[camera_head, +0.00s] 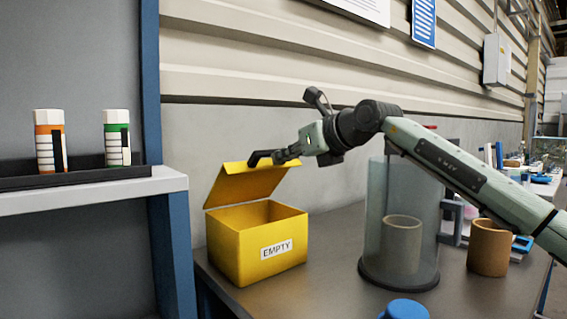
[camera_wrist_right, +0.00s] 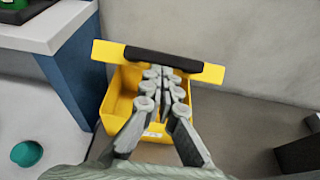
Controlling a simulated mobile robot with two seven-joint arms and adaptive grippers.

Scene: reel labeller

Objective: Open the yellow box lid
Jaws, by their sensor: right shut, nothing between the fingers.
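The yellow box (camera_head: 236,252) stands on the dark table and carries a white label reading EMPTY. Its lid (camera_head: 245,184) is raised at a steep angle from the back left, and the inside is partly visible. My right gripper (camera_head: 270,157) is at the lid's upper edge, close to a dark handle there. In the right wrist view the gripper (camera_wrist_right: 164,85) is shut with nothing between the fingers, and the lid (camera_wrist_right: 212,73) with its black handle (camera_wrist_right: 163,60) lies just beyond the fingertips. Whether they touch the lid is unclear. My left gripper is out of view.
A clear cylinder (camera_head: 378,222) with a grey-beige roll inside stands right of the box, under my right arm. A brown roll (camera_head: 488,248) and a blue round object (camera_head: 404,309) are nearby. A shelf (camera_head: 95,190) with two bottles is at left.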

